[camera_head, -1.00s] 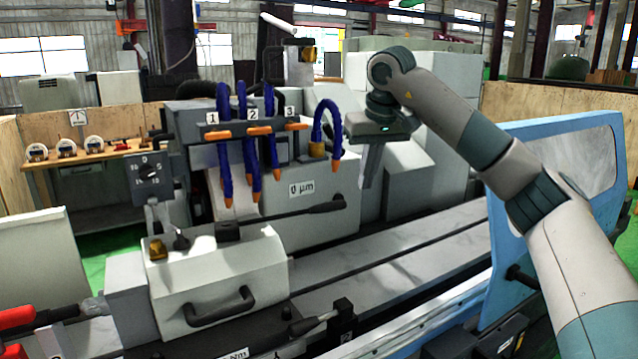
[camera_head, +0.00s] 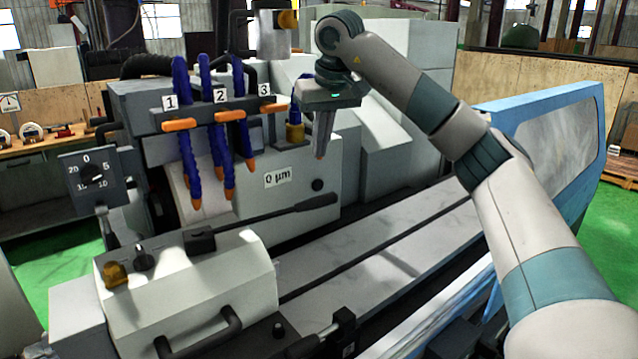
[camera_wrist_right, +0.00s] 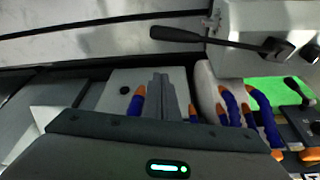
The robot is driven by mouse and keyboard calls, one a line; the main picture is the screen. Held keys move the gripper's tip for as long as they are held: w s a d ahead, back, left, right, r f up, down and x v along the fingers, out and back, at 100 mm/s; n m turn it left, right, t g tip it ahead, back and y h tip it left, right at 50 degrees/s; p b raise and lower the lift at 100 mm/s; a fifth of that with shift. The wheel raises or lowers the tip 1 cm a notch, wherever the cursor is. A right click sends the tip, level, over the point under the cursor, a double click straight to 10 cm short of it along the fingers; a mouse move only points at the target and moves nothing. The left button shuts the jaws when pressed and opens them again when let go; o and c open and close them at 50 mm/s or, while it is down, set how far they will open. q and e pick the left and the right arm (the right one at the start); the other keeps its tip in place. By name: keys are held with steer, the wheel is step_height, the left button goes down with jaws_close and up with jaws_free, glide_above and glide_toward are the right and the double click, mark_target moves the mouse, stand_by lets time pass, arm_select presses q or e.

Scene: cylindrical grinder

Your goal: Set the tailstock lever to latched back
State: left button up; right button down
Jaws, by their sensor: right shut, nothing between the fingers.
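The tailstock lever (camera_head: 270,218) is a long black handle on top of the white tailstock housing (camera_head: 200,290). It points right and slightly up, its thick grip end out past the housing. In the right wrist view the lever (camera_wrist_right: 190,36) lies across the upper part, clear of the fingers. My right gripper (camera_head: 320,156) is shut and empty, fingers pointing down. It appears above the lever's grip end in the head view, with a visible gap. Its fingertips also show in the right wrist view (camera_wrist_right: 160,78). My left gripper is out of view.
Blue coolant hoses (camera_head: 222,165) with orange nozzles hang left of my right gripper. A dial panel (camera_head: 92,180) stands left of the housing. The pale machine bed (camera_head: 390,250) is clear. A blue guard door (camera_head: 545,150) stands at the right, behind my right arm.

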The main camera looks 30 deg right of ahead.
step_height(320, 180, down, 9)
steer(key=p, duration=0.6)
steer(key=shift+s+f, duration=0.2)
steer(key=shift+s, duration=0.15)
stand_by(0.3)
steer(key=shift+s+a+f, duration=0.1)
steer(key=shift+s+a, duration=0.05)
